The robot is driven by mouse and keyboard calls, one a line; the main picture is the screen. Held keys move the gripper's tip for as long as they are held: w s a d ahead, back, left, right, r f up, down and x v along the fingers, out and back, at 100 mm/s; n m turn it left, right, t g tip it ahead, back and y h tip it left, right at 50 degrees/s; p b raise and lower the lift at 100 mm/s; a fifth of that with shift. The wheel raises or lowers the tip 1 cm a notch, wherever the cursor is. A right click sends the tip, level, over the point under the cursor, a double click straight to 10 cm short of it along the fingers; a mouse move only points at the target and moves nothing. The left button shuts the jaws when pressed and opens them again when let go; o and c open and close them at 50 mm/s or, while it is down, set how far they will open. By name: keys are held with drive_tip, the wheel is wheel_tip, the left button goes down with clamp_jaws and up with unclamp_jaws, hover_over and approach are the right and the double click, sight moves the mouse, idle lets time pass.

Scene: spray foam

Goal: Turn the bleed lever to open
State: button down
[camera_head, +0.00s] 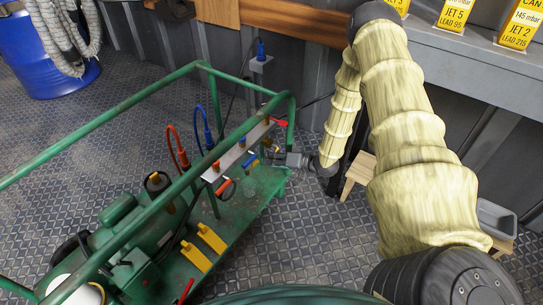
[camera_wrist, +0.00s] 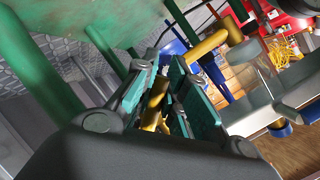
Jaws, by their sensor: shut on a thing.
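My gripper (camera_head: 277,155) reaches in from the right to the end of the grey manifold bar (camera_head: 238,152) on the green cart. In the wrist view my gripper (camera_wrist: 168,65) is shut, with a brass-yellow part (camera_wrist: 154,105) between its teal-lined fingers. No label shows, so I cannot tell for certain that this part is the bleed lever. In the head view a red lever (camera_head: 278,122), a blue lever (camera_head: 250,160) and an orange-red lever (camera_head: 223,187) sit along the bar. The grasp itself is small and partly hidden in the head view.
Green cart rails (camera_head: 150,118) run over the bar and close to my gripper. Red (camera_head: 176,146) and blue (camera_head: 207,125) hoses rise behind the bar. A wooden stool (camera_head: 358,172) stands behind my arm. A blue drum (camera_head: 38,55) stands far left. Open floor lies between.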

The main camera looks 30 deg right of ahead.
drive_tip(key=shift+w+d+f+n+t+h+p, duration=0.35)
drive_tip(key=shift+d+n+h+p, duration=0.35)
drive_tip(key=shift+n+p, duration=0.35)
drive_tip(key=shift+w+d+f+n+t+h+p, duration=0.3)
drive_tip(key=shift+d+n+h+p, duration=0.4)
drive_tip(key=shift+n, duration=0.6)
drive_tip(key=shift+w+d+f+n+t+h+p, duration=0.2)
drive_tip(key=shift+d+f+n+t+h+p, duration=0.2)
drive_tip(key=shift+n+h+p, duration=0.55)
drive_tip(key=shift+d+n, duration=0.1)
drive_tip(key=shift+n, duration=0.2)
drive_tip(key=c, duration=1.5)
unclamp_jaws()
drive_tip(key=shift+o, duration=0.2)
drive_tip(key=shift+d, duration=0.1)
drive_tip(key=shift+d, duration=0.2)
drive_tip(key=shift+s, duration=0.1)
